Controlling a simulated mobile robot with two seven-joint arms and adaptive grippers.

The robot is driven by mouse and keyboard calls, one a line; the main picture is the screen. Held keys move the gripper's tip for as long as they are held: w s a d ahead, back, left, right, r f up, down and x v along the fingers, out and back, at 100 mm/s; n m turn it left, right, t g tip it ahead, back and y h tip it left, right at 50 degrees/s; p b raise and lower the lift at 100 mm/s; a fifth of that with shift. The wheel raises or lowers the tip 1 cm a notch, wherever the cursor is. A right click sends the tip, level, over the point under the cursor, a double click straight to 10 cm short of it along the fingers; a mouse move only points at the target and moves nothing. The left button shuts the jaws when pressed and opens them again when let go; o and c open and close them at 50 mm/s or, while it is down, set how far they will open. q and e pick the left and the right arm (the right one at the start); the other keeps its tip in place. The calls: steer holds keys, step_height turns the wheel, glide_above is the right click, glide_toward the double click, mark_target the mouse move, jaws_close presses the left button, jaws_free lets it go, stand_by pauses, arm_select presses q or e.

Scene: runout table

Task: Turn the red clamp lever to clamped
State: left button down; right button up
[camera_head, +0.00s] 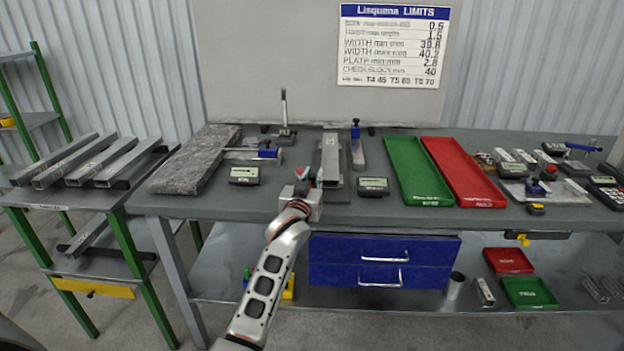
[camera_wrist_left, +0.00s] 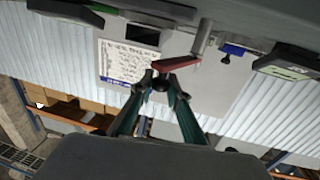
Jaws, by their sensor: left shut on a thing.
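The red clamp lever (camera_wrist_left: 180,64) shows in the wrist view, sticking out from a grey cylindrical post (camera_wrist_left: 204,38). Its free end lies at the fingertips of my left gripper (camera_wrist_left: 161,76), which is shut on it. In the head view my left gripper (camera_head: 303,190) is at the front edge of the table, just in front of the clamp fixture that holds a grey steel bar (camera_head: 331,157). In that view the gripper largely hides the lever. Whether the lever stands at clamped cannot be told. My right gripper is in neither view.
The grey table (camera_head: 260,205) has small gauge displays (camera_head: 244,175) (camera_head: 373,186) on both sides of the fixture. A green tray (camera_head: 418,172) and a red tray (camera_head: 463,172) lie to the right. A granite slab (camera_head: 196,160) lies left. Blue drawers (camera_head: 384,250) hang below.

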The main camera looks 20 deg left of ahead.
arm_select(q)
steer(key=shift+r, duration=0.1)
stand_by(0.3)
steer(key=c, duration=1.9)
jaws_free()
steer(key=s+d, duration=0.1)
steer(key=s, duration=1.1)
steer(key=shift+d, duration=0.4)
steer(key=shift+w, duration=0.1)
